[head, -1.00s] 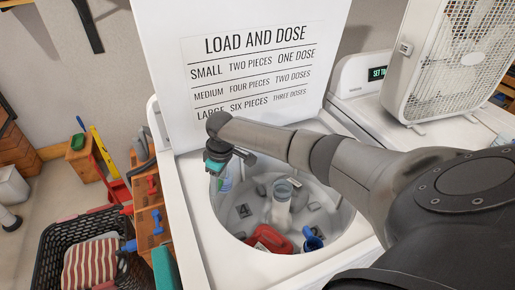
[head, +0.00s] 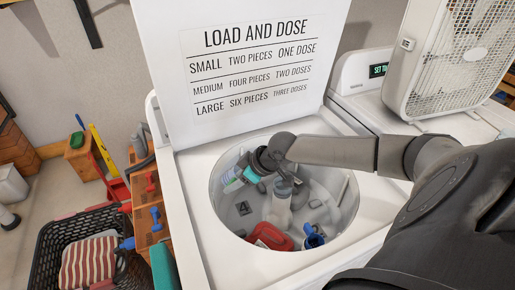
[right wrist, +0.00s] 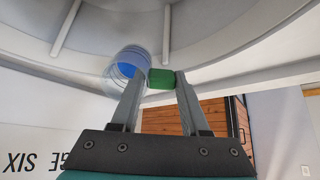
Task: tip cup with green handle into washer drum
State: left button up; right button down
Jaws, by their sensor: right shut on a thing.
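The cup with the green handle (right wrist: 118,72) is clear, with blue inside, in the right wrist view. Its green handle (right wrist: 161,79) sits between the fingertips of my right gripper (right wrist: 155,80), which is shut on it. In the head view the cup (head: 232,177) hangs tilted at the left inner side of the washer drum (head: 343,205), just left of my right gripper (head: 243,178). The cup's mouth is too small to make out there.
In the drum lie a red item (head: 270,236), a blue item (head: 313,239) and a pale cylinder (head: 281,207). The raised lid (head: 240,70) stands behind the opening. A black basket (head: 50,255) and a wooden crate (head: 148,215) stand left of the washer.

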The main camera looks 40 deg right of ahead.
jog(key=shift+s+d+f+t+b, duration=0.15)
jog(key=shift+s+t+b, duration=0.2)
jog(key=shift+b, duration=0.3)
jog(key=shift+r+t+y+b, duration=0.3)
jog(key=shift+t+b, duration=0.05)
jog(key=shift+t, duration=0.1)
jog(key=shift+s+d+r+t+y+b, duration=0.15)
jog(key=shift+t+y+b, duration=0.5)
jog(key=shift+b, duration=0.7)
jog(key=shift+t+b, duration=0.3)
jog(key=shift+t, duration=0.05)
jog(key=shift+b, duration=0.35)
jog(key=shift+s+t+b, duration=0.1)
jog(key=shift+t+b, duration=0.25)
jog(key=shift+t, duration=0.05)
jog(key=shift+r+b, duration=0.1)
jog(key=shift+b, duration=0.25)
